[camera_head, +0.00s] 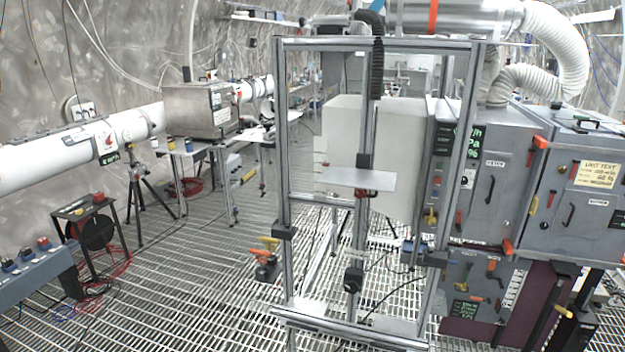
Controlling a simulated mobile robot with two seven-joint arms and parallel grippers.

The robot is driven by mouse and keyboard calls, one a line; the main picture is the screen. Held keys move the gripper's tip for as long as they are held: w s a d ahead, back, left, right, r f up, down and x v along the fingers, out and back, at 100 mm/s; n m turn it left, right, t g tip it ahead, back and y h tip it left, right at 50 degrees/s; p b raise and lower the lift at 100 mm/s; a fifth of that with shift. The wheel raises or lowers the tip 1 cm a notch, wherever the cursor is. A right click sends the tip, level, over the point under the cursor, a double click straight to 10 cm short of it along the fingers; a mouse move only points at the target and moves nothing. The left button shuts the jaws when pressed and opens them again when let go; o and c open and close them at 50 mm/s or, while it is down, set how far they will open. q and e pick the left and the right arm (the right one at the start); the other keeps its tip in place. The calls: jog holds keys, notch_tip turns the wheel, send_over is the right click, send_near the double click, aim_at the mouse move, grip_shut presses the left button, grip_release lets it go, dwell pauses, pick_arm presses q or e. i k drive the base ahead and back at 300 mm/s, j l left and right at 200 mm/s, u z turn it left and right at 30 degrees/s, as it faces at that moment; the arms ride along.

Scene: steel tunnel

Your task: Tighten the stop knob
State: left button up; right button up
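An aluminium frame (283,150) stands upright in the middle, with a vertical post (364,128) inside it. A flat grey plate (350,180) is fixed across the post. A small red-and-dark knob-like part (361,194) sits just below the plate. A dark clamp-like part (353,279) is low on the post. A yellow-and-orange handled part (267,256) is at the frame's lower left side. I cannot tell which of these is the stop knob, or how tight any is. Neither of my grippers can be made out.
Grey cabinets (493,195) with coloured handles stand at the right. A large white block (400,140) is behind the frame. A white pipe (60,160) and a tripod (140,180) are at the left. Cables lie across the open grating floor (190,280).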

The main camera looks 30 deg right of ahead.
aim_at(359, 193)
jog(key=i+l+z, duration=0.1)
jog(key=l+z, duration=0.25)
jog(key=i+l+z, duration=0.1)
jog(key=z, duration=0.25)
jog(key=i+l+z, duration=0.15)
jog(key=l+z, duration=0.2)
